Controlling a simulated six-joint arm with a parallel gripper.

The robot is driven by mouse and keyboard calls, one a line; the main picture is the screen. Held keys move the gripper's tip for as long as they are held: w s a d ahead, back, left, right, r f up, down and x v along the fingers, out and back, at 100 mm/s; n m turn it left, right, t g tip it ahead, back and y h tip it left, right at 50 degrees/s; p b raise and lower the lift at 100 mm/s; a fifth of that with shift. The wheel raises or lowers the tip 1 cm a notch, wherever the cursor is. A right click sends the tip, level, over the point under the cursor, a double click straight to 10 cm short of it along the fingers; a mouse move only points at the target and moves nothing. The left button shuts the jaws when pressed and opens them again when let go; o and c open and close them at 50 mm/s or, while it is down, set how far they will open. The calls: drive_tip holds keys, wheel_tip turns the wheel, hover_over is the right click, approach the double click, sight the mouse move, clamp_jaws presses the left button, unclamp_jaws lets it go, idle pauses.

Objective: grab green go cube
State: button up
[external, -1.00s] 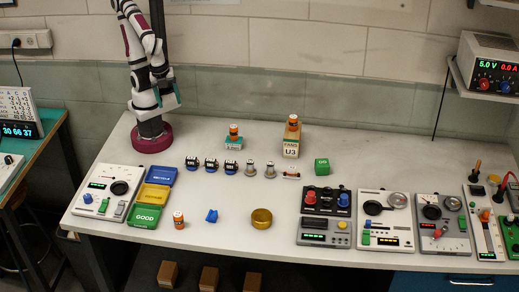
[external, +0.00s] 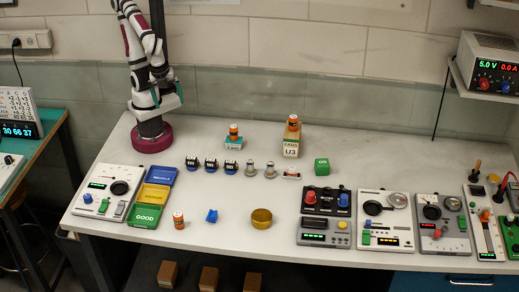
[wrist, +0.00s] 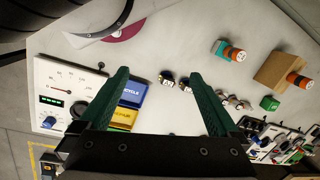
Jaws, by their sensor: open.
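The green GO cube (external: 322,167) sits on the white bench right of centre, just right of the tan U3 block. It also shows in the wrist view (wrist: 270,103), at the right, outside my jaws. My gripper (external: 176,98) is high above the back left of the bench, near my base, far to the left of the cube. In the wrist view its two green fingers (wrist: 160,82) are spread apart with nothing held between them.
The tan U3 block (external: 291,146) carries an orange-banded cylinder. Several small dark servos (external: 211,163) stand left of the cube. Red-knobbed control box (external: 325,200) sits in front of it. A brass dish (external: 262,218) lies at front centre. Bench around the cube's right is clear.

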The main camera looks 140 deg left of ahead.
drive_tip(key=m+t+y, duration=0.7)
drive_tip(key=m+y, duration=0.2)
drive_tip(key=m, duration=1)
hover_over(324, 162)
drive_tip(key=s+d, duration=0.7)
drive_tip(key=d, duration=0.3)
drive_tip(key=f, duration=1.5)
drive_tip(key=shift+s+d+f, duration=0.1)
drive_tip(key=shift+s+d, duration=0.05)
drive_tip(key=shift+s, duration=0.05)
drive_tip(key=shift+t, duration=0.4)
drive_tip(key=x, duration=0.9)
drive_tip(key=shift+w+a, duration=0.2)
drive_tip(key=shift+a, duration=0.05)
drive_tip(key=x, duration=0.5)
drive_tip(key=shift+w+a, duration=0.25)
drive_tip(key=shift+a, duration=0.05)
drive_tip(key=c, duration=1.5)
